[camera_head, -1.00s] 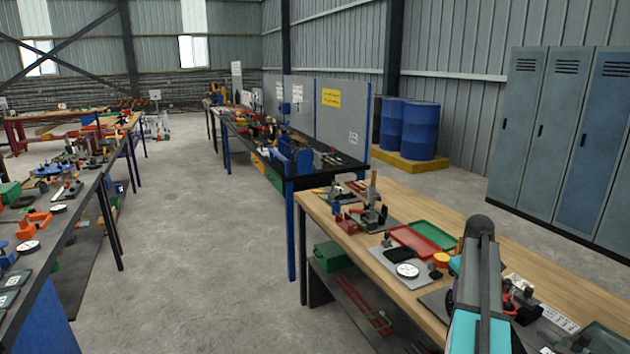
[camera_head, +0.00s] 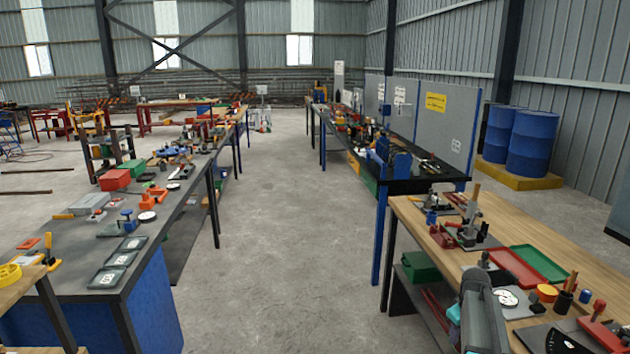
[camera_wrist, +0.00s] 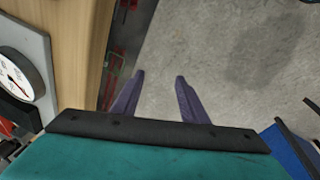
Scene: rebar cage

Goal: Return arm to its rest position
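In the wrist view my gripper (camera_wrist: 160,92) shows two purple fingers standing apart with only grey floor between them, so it is open and empty. It hangs beside the edge of a wooden bench top (camera_wrist: 75,60), over the floor. In the head view part of my arm shows at the lower right, in front of the wooden bench (camera_head: 408,212); the gripper fingers do not show there.
A round white dial (camera_head: 506,299), a red tray (camera_head: 516,268) and a green tray (camera_head: 540,262) lie on the right bench. A dark bench (camera_head: 85,255) with several tools stands left. Blue drums (camera_head: 532,143) stand at back right. The concrete aisle (camera_head: 275,230) between the benches is clear.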

